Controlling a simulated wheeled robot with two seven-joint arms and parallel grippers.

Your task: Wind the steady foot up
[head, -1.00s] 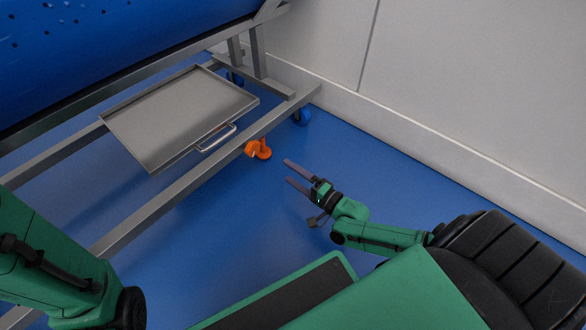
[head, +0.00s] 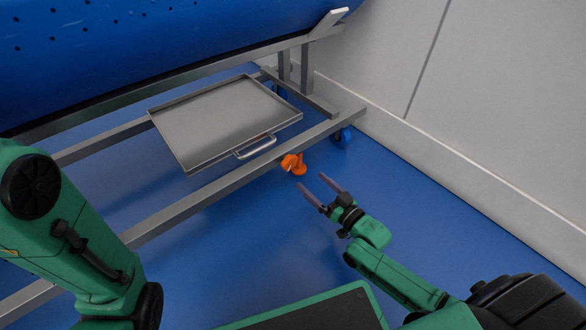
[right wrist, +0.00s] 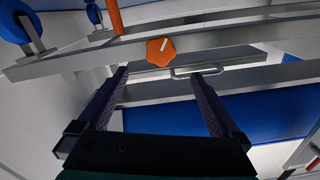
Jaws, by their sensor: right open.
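The steady foot (head: 299,169) is orange and sits low by the trolley's near rail, close to the right-hand corner. In the right wrist view its orange lobed knob (right wrist: 158,51) with a white mark faces me, and an orange post (right wrist: 115,17) rises beside it at upper left. My right gripper (head: 313,183) is open and empty, just right of and below the foot in the head view. In the right wrist view its fingers (right wrist: 160,76) are spread, with the knob beyond and between their tips, apart from them. My left arm shows at left; its gripper is out of view.
The grey trolley frame (head: 195,206) carries a blue tub (head: 150,40) above and a metal tray (head: 225,120) with a handle (head: 256,148). A blue caster (head: 342,137) stands right of the foot. A pale wall (head: 480,120) closes the right side. Blue floor before the rail is clear.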

